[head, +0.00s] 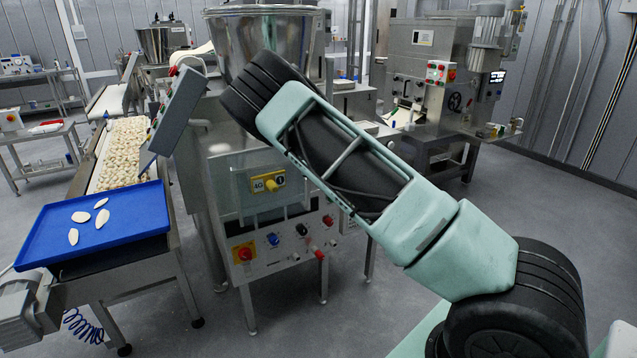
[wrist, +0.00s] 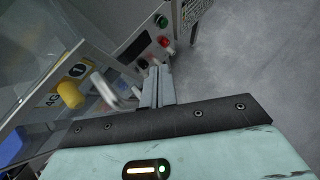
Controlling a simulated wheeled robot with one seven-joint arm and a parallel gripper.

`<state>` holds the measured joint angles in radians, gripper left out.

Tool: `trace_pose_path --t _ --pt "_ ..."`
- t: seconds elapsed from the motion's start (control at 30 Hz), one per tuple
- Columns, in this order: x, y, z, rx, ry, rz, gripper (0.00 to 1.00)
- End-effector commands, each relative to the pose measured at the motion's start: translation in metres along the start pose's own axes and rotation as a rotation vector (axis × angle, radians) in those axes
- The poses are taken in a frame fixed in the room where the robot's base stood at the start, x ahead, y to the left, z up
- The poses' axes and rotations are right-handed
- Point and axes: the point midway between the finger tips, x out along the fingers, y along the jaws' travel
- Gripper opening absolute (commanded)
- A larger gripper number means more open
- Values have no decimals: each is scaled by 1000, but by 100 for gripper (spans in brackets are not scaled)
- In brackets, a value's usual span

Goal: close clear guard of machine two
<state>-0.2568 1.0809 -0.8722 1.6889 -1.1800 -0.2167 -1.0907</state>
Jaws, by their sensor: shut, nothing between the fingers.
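Machine two (head: 205,150) stands in the middle of the head view, partly behind my arm. Its clear guard (head: 240,185) is a see-through panel on the front, above the button panel. The guard also shows at the left of the wrist view (wrist: 35,50), with a yellow knob (wrist: 68,94) and a pale bar-like handle (wrist: 106,90) near it. I cannot tell how far open the guard stands. My gripper (wrist: 156,72) is shut and empty, just right of the handle in the picture. Contact is unclear. In the head view my gripper is hidden behind my arm.
A button panel (head: 290,240) sits low on the machine's front. A grey tilted box (head: 178,110) stands at its left. A conveyor of pasta (head: 122,150) and a blue tray (head: 60,245) lie left. Another machine (head: 425,75) stands at the back right. Grey floor is open at right.

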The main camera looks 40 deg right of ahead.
Motion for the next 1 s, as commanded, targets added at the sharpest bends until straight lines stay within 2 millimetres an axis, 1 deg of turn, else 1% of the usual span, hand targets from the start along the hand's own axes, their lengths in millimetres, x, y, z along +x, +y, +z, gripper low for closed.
trace_pose_path --t 0.4,0.5,0.57,0.67,0.77,0.8,0.9,1.0 --pt "-55 -26 7 3 -2 0 0" --pt "-62 -30 7 1 -1 -1 0" --pt "-62 -31 4 7 5 3 0" --pt "-52 -29 -19 67 47 50 0" --pt "-32 -19 -64 216 129 170 0" --pt "-25 -12 -84 300 161 236 0" --pt "-11 4 -122 538 207 420 0" --pt "-6 12 -138 773 182 598 0"
